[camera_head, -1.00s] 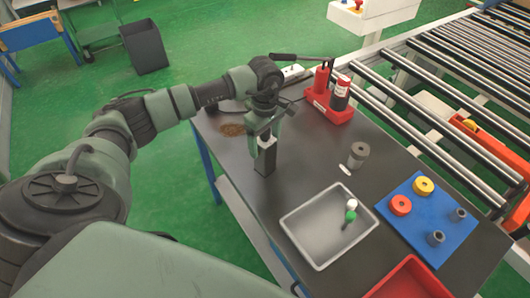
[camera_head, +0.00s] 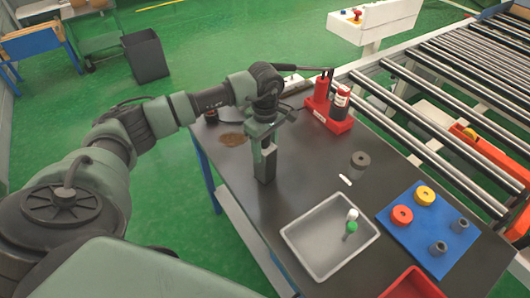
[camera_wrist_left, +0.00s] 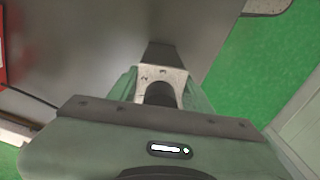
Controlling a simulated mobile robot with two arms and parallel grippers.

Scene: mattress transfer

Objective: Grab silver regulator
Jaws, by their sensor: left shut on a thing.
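My left gripper (camera_head: 265,165) points down over the left part of the dark table (camera_head: 300,165). It also shows in the left wrist view (camera_wrist_left: 165,65), with a light metal bracket and dark fingers. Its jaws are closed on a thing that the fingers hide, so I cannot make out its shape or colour. I cannot tell whether the fingertips touch the table. No part is plainly recognisable as the silver regulator. A dark grey cylinder (camera_head: 360,162) stands apart on the table, to the right of the gripper. My right gripper is not in view.
A grey tray (camera_head: 300,254) with a green-and-white item (camera_head: 351,224) lies in front. A blue board (camera_head: 455,240) carries rings and small cylinders. A red stand (camera_head: 328,115) is at the back. A roller conveyor (camera_head: 440,120) runs along the right. The table centre is mostly clear.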

